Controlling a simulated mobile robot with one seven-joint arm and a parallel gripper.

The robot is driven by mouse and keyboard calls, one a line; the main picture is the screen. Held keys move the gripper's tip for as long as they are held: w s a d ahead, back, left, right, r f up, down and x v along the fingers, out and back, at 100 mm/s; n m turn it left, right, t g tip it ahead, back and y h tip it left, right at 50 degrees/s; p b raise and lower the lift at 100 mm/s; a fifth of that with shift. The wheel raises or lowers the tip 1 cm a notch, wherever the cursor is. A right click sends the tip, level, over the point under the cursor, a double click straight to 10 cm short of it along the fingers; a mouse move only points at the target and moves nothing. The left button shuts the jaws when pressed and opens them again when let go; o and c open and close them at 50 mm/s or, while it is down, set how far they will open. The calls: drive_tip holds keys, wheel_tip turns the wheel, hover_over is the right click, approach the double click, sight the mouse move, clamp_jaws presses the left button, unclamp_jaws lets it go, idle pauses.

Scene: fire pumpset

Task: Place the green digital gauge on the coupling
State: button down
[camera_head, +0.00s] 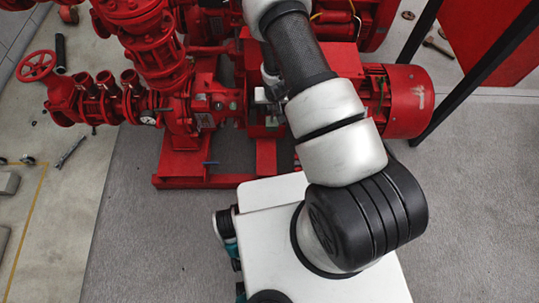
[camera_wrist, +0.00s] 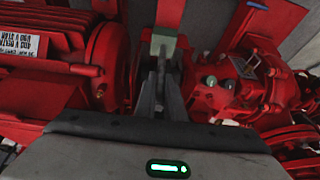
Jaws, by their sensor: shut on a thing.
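The green digital gauge (camera_wrist: 163,42) shows in the wrist view as a small pale green block at the tips of my gripper (camera_wrist: 160,58). The gripper's narrow grey fingers are shut on it. Its display is not visible. I cannot tell whether gauge and coupling touch. In the head view, my gripper (camera_head: 264,98) is over the section between pump and motor, partly hidden by my arm.
The red motor (camera_head: 408,103) is right of my arm in the head view; the pump body (camera_head: 203,105) is left. Red pipes and valves stand farther left. A black sloping bar (camera_head: 480,78) stands at right. Loose tools lie on the floor, which is otherwise mostly clear.

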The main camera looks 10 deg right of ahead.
drive_tip(key=s+f+b+x, duration=0.1)
drive_tip(key=b+x, duration=0.3)
drive_tip(key=x, duration=0.9)
drive_tip(key=s+a+f+b+x, duration=0.1)
drive_tip(key=s+b+x, duration=0.3)
drive_tip(key=x, duration=0.8)
drive_tip(key=shift+f+b, duration=0.45)
drive_tip(key=shift+b, duration=0.25)
drive_tip(key=shift+a, duration=0.15)
drive_tip(key=c, duration=2.3)
unclamp_jaws()
drive_tip(key=shift+s+f, duration=0.1)
drive_tip(key=shift+f, duration=0.15)
drive_tip(key=o, duration=0.5)
drive_tip(key=shift+c, duration=0.2)
drive_tip(key=shift+r, duration=0.15)
